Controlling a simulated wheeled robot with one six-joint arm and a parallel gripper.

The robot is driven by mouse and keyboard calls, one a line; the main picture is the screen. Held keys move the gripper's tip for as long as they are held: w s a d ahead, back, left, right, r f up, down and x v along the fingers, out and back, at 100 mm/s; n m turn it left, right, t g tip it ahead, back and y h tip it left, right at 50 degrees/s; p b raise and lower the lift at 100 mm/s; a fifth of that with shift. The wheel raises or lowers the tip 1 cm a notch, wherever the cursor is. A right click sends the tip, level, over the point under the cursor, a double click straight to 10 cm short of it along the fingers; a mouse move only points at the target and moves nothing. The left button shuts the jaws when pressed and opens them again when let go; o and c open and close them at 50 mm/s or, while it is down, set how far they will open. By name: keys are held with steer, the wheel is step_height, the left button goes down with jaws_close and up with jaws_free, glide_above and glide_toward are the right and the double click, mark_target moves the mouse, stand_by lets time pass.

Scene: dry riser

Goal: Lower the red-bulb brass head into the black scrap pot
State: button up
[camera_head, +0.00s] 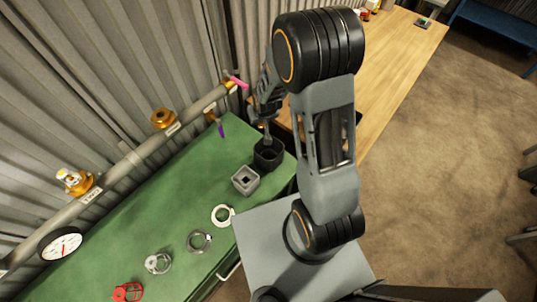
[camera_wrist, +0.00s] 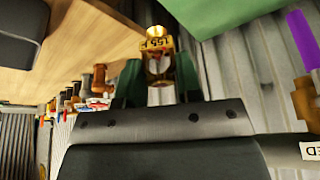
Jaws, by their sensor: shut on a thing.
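My gripper (camera_wrist: 160,76) is shut on a small brass head (camera_wrist: 158,46) in the wrist view. In the head view my gripper (camera_head: 266,128) points down over the black pot (camera_head: 270,158) at the right end of the green bench. The held head is mostly hidden there, and I cannot tell whether it is above the rim or inside. I cannot make out the pot in the wrist view.
A grey square block with a hole (camera_head: 245,180) stands close to the pot. Rings and a red part (camera_head: 127,292) lie along the green bench (camera_head: 160,195). A grey pipe (camera_head: 140,148) with brass fittings, a gauge (camera_head: 62,245) and a purple-handled valve (camera_head: 221,130) runs along the wall.

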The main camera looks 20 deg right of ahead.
steer(key=s+r+b, duration=0.1)
steer(key=s+b, duration=0.2)
steer(key=s, duration=0.5)
steer(key=shift+s+r, duration=0.25)
steer(key=shift+s, duration=0.1)
steer(key=shift+f, duration=0.1)
stand_by(0.6)
step_height(320, 180, down, 8)
steer(key=b, duration=0.8)
steer(key=shift+f, duration=0.25)
stand_by(0.3)
stand_by(0.6)
steer(key=o, duration=1.1)
